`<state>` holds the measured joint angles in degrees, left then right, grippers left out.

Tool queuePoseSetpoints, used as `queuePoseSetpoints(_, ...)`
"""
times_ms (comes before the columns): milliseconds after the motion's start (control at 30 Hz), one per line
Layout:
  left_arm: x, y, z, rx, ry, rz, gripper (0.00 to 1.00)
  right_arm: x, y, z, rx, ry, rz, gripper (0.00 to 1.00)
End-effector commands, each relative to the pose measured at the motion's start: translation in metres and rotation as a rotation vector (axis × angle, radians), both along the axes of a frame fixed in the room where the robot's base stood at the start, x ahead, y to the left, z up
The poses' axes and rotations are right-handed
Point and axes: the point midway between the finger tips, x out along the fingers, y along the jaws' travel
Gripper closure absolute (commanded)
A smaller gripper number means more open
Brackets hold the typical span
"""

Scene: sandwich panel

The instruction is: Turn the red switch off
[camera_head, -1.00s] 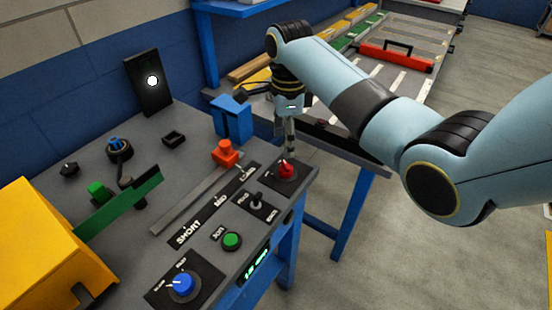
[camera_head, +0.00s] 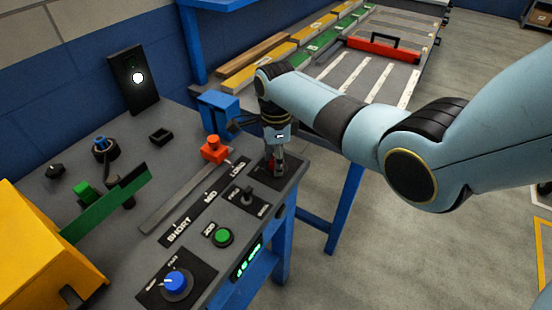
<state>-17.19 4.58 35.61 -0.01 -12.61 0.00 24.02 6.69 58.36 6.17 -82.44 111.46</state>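The red switch (camera_head: 270,163) is a small red knob on a dark square plate (camera_head: 286,181) at the far right corner of the grey panel. My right gripper (camera_head: 275,170) points down at the switch, with its fingers right at the knob. The gripper covers most of the knob, so I cannot tell which way it is turned. I also cannot tell whether the fingers are closed on it or only around it. My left gripper is not in view.
An orange slider handle (camera_head: 213,149), a blue block (camera_head: 217,112) and a small black toggle (camera_head: 247,196) are near the switch. A green button (camera_head: 222,237) and a blue dial (camera_head: 175,281) lie nearer the front. A yellow box (camera_head: 40,250) stands at left.

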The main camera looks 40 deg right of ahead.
Motion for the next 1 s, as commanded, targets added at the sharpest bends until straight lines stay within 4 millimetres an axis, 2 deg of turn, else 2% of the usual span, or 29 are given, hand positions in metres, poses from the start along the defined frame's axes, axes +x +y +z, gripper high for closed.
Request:
queuePoseSetpoints(33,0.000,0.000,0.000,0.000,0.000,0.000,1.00,0.000,0.000,0.000,0.000,0.000,0.000,0.67)
queuePoseSetpoints(267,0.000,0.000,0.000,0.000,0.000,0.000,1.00,0.000,0.000,0.000,0.000,0.000,0.000,0.97)
queuePoseSetpoints(667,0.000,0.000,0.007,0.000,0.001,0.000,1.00,0.000,0.000,0.001,0.000,0.002,0.077,0.97)
queuePoseSetpoints(1000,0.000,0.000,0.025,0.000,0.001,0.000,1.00,0.000,0.000,0.003,0.000,0.002,0.344,0.97)
